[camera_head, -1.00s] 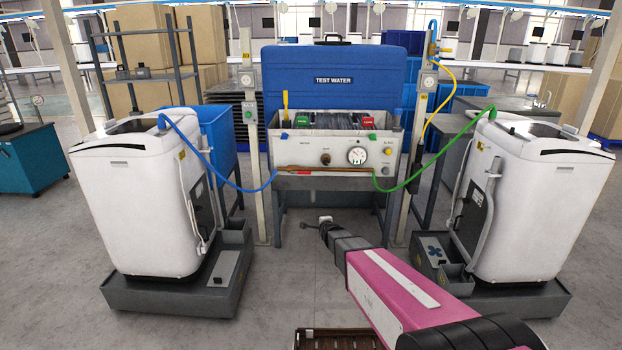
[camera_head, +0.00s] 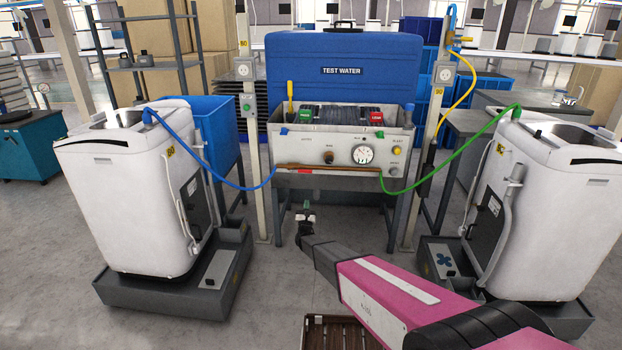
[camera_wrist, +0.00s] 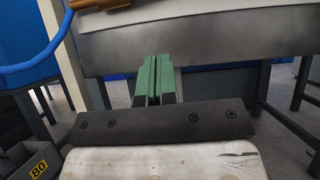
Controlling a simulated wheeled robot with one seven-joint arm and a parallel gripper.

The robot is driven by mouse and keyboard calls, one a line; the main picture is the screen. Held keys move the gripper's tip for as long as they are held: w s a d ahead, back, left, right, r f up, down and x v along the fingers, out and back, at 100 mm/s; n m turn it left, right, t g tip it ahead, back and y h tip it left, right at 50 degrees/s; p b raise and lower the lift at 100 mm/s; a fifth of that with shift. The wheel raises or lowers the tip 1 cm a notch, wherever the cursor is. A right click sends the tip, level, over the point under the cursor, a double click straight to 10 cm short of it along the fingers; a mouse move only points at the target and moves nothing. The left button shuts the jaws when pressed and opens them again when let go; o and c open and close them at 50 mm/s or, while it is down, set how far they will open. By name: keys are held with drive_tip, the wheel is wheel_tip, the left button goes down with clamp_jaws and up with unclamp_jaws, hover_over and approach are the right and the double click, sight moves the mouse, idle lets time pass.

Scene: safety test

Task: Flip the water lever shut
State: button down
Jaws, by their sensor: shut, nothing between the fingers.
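The water test station (camera_head: 340,143) stands ahead, a pale panel box with a blue "TEST WATER" case (camera_head: 340,72) behind it. A copper pipe (camera_head: 335,167) runs along the panel's lower front, with a small red part (camera_head: 304,172) just below its left half. I cannot tell for sure which part is the water lever. My gripper (camera_head: 306,207) is low in front of the station, below the panel's front edge and apart from the pipe. In the wrist view its green fingertips (camera_wrist: 158,80) are together and empty, with the copper pipe end (camera_wrist: 90,4) at the upper left.
White washers stand on grey bases at left (camera_head: 130,200) and right (camera_head: 550,210). A blue hose (camera_head: 205,172) and a green hose (camera_head: 450,157) run from them to the panel. Posts (camera_head: 253,150) flank the station.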

idle(0.4)
drive_tip(key=s+r+x, duration=0.1)
drive_tip(key=r+x, duration=0.1)
drive_tip(key=x, duration=1)
drive_tip(key=shift+r, duration=0.45)
